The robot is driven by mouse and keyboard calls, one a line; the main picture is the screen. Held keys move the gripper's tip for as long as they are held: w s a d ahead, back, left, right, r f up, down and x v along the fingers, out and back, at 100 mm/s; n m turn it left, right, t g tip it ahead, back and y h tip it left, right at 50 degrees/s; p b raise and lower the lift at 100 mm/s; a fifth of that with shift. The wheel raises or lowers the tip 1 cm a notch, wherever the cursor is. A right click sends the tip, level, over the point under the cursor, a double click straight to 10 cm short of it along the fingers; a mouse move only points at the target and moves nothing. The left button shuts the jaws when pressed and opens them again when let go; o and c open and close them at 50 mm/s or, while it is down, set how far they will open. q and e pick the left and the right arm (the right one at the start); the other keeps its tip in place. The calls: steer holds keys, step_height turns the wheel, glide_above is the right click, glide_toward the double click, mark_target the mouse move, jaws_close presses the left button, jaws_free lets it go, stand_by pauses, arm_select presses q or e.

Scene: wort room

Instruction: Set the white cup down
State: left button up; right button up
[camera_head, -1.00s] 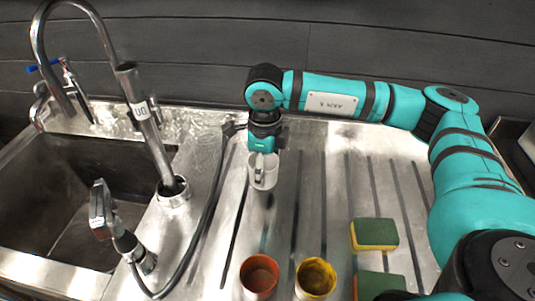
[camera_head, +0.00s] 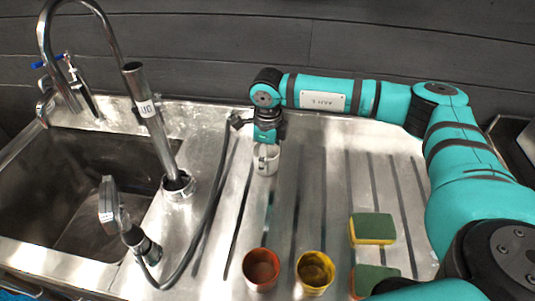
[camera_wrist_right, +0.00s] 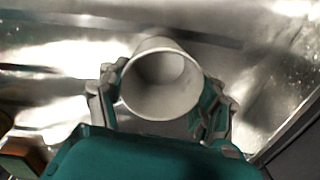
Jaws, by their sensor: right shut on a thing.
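The white cup (camera_head: 265,160) is upright under my right gripper (camera_head: 266,145), over the back part of the grooved steel drainboard (camera_head: 310,200). In the right wrist view the cup (camera_wrist_right: 160,80) shows its open, empty mouth between the two fingers of the right gripper (camera_wrist_right: 160,95), which are shut on it. I cannot tell whether the cup's base touches the drainboard. My left gripper is not in view.
An orange cup (camera_head: 261,270) and a yellow cup (camera_head: 315,272) stand at the front. The sink (camera_head: 75,190), tap and black hose (camera_head: 212,190) are at left. The drainboard around the white cup is clear.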

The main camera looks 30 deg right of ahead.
steer(key=shift+f, duration=0.2)
steer(key=o, duration=1.2)
steer(key=shift+o, duration=0.2)
steer(key=shift+r, duration=0.1)
steer(key=shift+r, duration=0.65)
step_height(320, 180, up, 11)
steer(key=b, duration=0.1)
steer(key=shift+s+a+b, duration=0.15)
steer(key=shift+s+b, duration=0.2)
